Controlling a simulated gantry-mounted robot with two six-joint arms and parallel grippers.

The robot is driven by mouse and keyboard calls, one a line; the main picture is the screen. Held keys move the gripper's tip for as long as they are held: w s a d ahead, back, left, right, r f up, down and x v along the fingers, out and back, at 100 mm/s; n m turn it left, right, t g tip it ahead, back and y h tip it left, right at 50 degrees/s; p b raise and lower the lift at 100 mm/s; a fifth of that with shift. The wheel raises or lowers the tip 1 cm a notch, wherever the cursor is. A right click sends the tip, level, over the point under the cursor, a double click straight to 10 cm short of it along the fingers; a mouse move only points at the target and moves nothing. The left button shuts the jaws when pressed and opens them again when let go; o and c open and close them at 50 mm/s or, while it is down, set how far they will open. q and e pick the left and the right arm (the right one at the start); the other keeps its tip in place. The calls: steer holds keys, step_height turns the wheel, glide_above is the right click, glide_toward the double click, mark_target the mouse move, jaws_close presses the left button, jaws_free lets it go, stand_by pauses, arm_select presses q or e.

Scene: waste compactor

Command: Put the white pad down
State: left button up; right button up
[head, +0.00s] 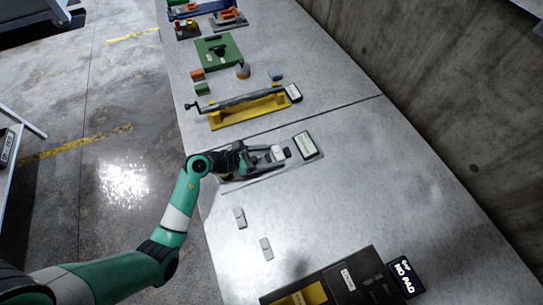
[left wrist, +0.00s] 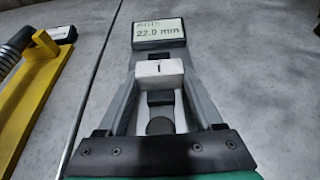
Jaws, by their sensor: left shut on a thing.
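The white pad (left wrist: 160,72), marked "1", is between the fingers of my left gripper (left wrist: 158,85) in the left wrist view. In the head view the white pad (head: 277,152) shows small at the tips of my left gripper (head: 279,154), which is shut on it. The gripper is low over a grey flat plate (head: 262,177). A display (head: 307,145) stands just beyond the pad; in the left wrist view the display (left wrist: 158,32) reads 22.0 mm. I cannot tell whether the pad touches the plate. My right gripper is not in view.
A yellow stand (head: 250,112) with a long grey tool is beyond my arm. Two small grey blocks (head: 240,218) (head: 266,249) lie nearer. A dark box (head: 350,285) and a "NO PAD" sign (head: 406,277) are at the front. The table's right side is clear.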

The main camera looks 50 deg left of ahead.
arm_select(q)
steer(key=shift+f, duration=0.2)
steer(key=o, duration=1.4)
steer(key=shift+c, duration=0.2)
steer(key=shift+r, duration=0.25)
steer(key=p+v, duration=0.3)
steer(key=v, duration=0.8)
steer(key=shift+s+r, duration=0.1)
steer(key=shift+r, duration=0.05)
steer(key=shift+s+a, duration=0.15)
steer(key=shift+s, duration=0.2)
